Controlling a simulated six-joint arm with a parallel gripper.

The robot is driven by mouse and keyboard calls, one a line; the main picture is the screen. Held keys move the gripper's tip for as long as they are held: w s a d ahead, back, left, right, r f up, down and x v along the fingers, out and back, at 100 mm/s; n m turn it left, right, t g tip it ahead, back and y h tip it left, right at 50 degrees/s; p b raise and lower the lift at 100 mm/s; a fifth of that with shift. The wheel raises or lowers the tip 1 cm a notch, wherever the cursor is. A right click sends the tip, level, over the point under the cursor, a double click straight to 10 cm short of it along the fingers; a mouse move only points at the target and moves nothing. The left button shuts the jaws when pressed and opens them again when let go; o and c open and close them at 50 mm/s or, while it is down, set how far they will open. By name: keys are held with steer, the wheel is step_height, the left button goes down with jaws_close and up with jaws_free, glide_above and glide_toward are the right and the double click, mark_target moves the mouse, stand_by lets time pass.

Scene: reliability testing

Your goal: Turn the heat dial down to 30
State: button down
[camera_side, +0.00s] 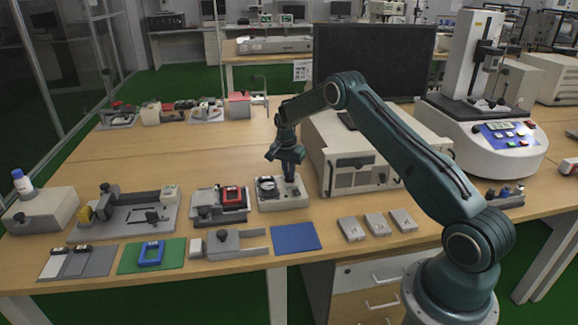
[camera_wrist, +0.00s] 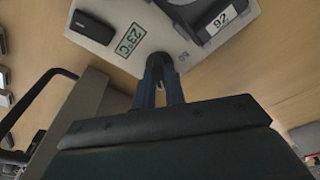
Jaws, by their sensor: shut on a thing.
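The heat dial (camera_wrist: 159,60) is a small dark round knob at the edge of a pale control unit, seen in the wrist view. My gripper (camera_wrist: 159,72) points down with its two fingers closed around the dial, which they largely hide. The unit (camera_side: 283,204) also shows in the side view, with my gripper (camera_side: 290,180) over its right part. A green-framed display (camera_wrist: 130,40) reads 23°C. A small mark, perhaps 80 or 50, is printed beside the dial. The dial's pointer and setting cannot be made out.
A dark round part (camera_side: 267,187) with a label reading 92 (camera_wrist: 221,20) sits close beside my fingers. A large beige instrument box (camera_side: 358,175) stands just right of the unit. A red-screened device (camera_side: 231,196) is to the left; a blue mat (camera_side: 295,238) lies in front.

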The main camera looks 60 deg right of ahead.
steer(key=shift+m, duration=0.7)
steer(key=shift+w+m, duration=0.1)
steer(key=shift+m, duration=0.6)
steer(key=shift+m+g, duration=0.3)
steer(key=shift+m, duration=0.7)
steer(key=c, duration=1.6)
jaws_free()
steer(key=shift+r, duration=0.15)
steer(key=shift+r, duration=2.1)
